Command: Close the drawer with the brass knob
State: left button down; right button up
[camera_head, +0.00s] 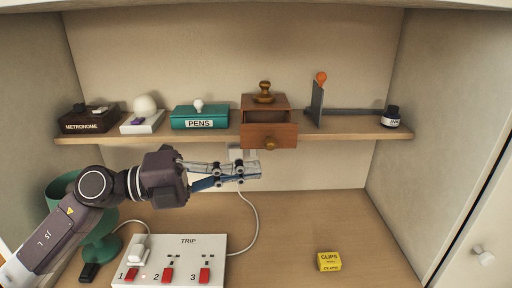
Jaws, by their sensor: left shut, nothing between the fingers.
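A small wooden box (265,102) stands on the shelf with its drawer (258,135) pulled out toward me. A brass knob (270,143) sits on the drawer's front. Another turned knob-like piece (264,90) stands on top of the box. My left gripper (256,169) reaches in from the left, below the shelf's front edge. Its fingers are shut and empty, pointing right. They are below and slightly left of the brass knob in the picture, and no contact with it shows. My right gripper is not in view.
The shelf (350,135) also holds a metronome box (86,122), a green PENS box (200,119), a lever with an orange ball (320,78) and an ink bottle (391,117). Below are a power strip (215,246), a green lamp (101,248) and a yellow clips box (329,262).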

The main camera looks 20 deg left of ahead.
aim_at(268, 130)
pick_arm(q)
jog(key=w, duration=0.1)
jog(key=w+p, duration=0.1)
jog(key=w, duration=0.1)
jog(key=w+p, duration=0.1)
jog(key=shift+w+d+r, duration=0.1)
jog(key=shift+w+r, duration=0.2)
jog(key=shift+r, duration=0.1)
